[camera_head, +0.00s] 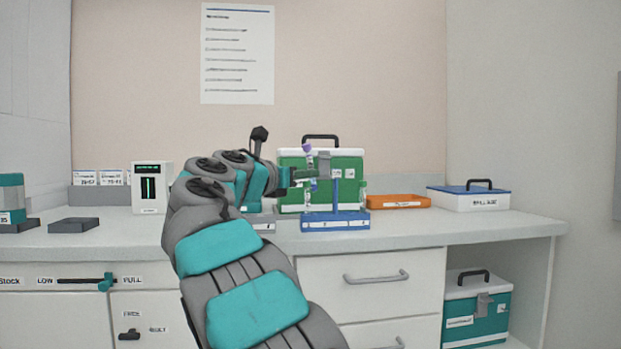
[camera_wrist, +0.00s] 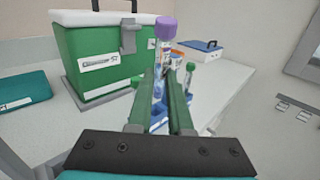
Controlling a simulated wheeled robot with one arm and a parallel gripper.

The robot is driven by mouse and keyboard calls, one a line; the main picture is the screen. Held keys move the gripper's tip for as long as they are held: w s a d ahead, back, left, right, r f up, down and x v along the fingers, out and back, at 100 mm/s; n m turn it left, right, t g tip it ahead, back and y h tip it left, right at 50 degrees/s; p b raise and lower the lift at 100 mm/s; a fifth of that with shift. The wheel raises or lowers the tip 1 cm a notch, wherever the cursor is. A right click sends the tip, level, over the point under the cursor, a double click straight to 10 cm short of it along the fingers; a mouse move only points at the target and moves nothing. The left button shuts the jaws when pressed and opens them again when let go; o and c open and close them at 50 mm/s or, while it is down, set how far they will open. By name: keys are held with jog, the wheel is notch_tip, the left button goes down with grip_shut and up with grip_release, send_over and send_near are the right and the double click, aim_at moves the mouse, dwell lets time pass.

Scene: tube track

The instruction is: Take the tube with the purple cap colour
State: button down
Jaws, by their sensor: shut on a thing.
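The tube with the purple cap (camera_wrist: 165,28) stands upright between the fingers of my gripper (camera_wrist: 163,85) in the wrist view. In the head view its purple cap (camera_head: 307,147) shows above my gripper (camera_head: 304,174), in front of the green case. My gripper is shut on this tube. A blue rack (camera_head: 335,221) is on the counter below. Another tube with a green cap (camera_wrist: 190,67) is just right of the fingers in the wrist view. The lower end of the held tube is partly hidden by the fingers, so I cannot tell whether it is clear of the rack.
A green case (camera_head: 350,170) with a white lid stands behind the rack. An orange tray (camera_head: 398,201) and a white box with a blue lid (camera_head: 468,200) are to the right. A white device (camera_head: 150,188) stands to the left. The counter's right front is clear.

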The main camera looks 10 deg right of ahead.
jog(key=s+a+r+g+y+p, duration=0.2)
jog(key=s+a+p, duration=0.3)
jog(key=s+a, duration=0.8)
jog(key=shift+s+a, duration=0.35)
jog(key=shift+s, duration=0.05)
dwell(0.5)
